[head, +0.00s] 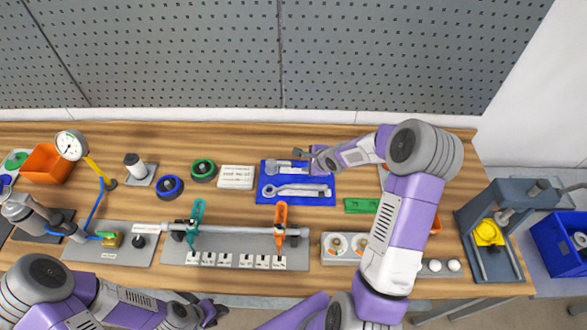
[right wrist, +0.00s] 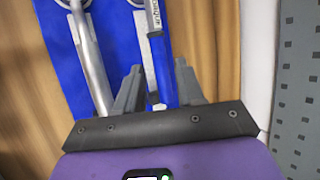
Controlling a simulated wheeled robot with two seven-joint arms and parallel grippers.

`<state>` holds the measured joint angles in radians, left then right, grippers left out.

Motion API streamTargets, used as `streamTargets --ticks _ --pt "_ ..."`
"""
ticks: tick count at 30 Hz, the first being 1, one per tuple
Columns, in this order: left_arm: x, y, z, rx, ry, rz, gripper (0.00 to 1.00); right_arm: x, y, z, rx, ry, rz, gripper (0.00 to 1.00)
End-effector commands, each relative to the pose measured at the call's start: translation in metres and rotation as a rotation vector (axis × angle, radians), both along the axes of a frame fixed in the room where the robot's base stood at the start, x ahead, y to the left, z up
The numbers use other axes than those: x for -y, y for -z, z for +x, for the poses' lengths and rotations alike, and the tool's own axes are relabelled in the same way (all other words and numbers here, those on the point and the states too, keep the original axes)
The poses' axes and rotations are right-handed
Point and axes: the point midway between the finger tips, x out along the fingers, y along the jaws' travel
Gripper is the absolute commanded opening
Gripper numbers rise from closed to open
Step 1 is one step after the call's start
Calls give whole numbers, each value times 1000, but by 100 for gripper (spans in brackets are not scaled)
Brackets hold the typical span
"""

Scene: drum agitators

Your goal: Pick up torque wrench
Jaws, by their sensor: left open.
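The torque wrench (head: 285,167) lies on the upper part of a blue mat (head: 331,200), above a silver wrench (head: 297,189). In the right wrist view its blue, lettered handle (right wrist: 157,38) runs down between the fingers of my right gripper (right wrist: 158,67). The fingers are apart, with gaps on both sides of the handle. How far they are above the mat is hard to tell. In the head view my right gripper (head: 306,154) is at the mat's upper right. My left gripper (head: 212,312) is open and empty at the table's front edge.
A white label block (head: 236,177) stands left of the mat, a green block (head: 361,206) to its right. A fixture with a grey bar, teal clamp (head: 196,221) and orange clamp (head: 281,222) lies in front. A grey pegboard (head: 200,60) rises behind the table.

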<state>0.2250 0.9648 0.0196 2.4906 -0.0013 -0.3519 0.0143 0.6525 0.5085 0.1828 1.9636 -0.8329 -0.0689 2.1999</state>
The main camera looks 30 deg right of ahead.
Motion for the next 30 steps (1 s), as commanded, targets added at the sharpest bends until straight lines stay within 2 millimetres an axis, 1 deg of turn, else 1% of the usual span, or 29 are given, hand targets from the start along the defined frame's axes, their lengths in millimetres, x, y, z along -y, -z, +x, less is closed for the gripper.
streamTargets --ticks 3,8,13,16,20,25,26,30 --pt "0 5 0 0 0 0 43 -2 11 8 0 -4 0 38" --pt "0 9 0 0 0 0 43 -5 24 19 -1 -5 -1 38" --pt "0 17 0 0 0 0 43 -11 44 34 -1 -6 -2 38" --pt "0 17 0 0 0 0 43 -10 53 41 -2 -2 -1 38" --pt "0 17 0 0 0 0 43 -10 57 46 0 -2 -1 38" --pt "0 17 0 0 0 0 43 -10 57 46 0 -1 -1 38" --pt "0 17 0 0 0 0 43 -10 57 46 0 -1 -1 36" --pt "0 17 0 0 0 0 43 -10 57 45 0 -1 -1 15"
